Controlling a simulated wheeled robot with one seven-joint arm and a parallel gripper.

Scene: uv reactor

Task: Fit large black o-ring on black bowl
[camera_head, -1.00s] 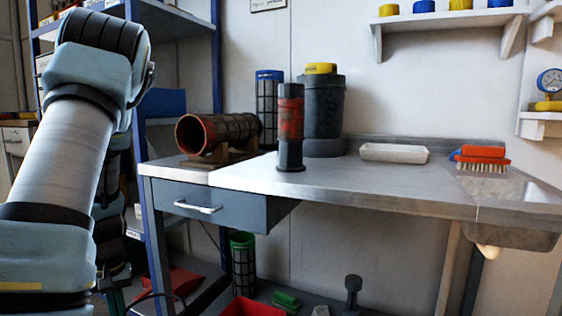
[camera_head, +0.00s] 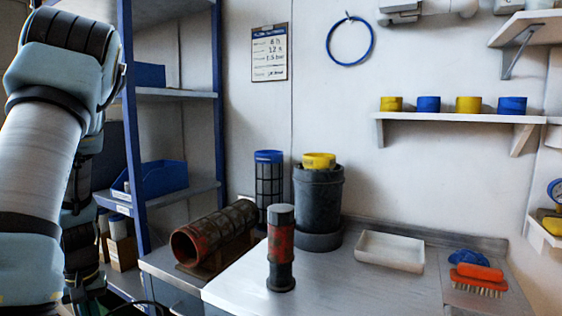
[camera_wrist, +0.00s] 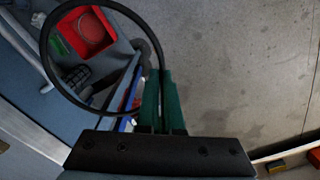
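The large black o-ring (camera_wrist: 46,45) shows in the wrist view as a wide thin loop. My gripper (camera_wrist: 160,75) has its two green fingers close together at the ring's right side and is shut on it. The ring hangs out to the left of the fingers, above the floor area. In the head view, a dark cylindrical vessel (camera_head: 318,200), which may be the black bowl, stands upright on the bench with a yellow cap on top. The ring is well apart from it. My gripper cannot be made out in the head view.
On the bench are a rusty red tube (camera_head: 213,237) on a cradle, a red and black cylinder (camera_head: 281,245), a blue-topped mesh cylinder (camera_head: 268,185), a white tray (camera_head: 390,251) and an orange brush (camera_head: 479,277).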

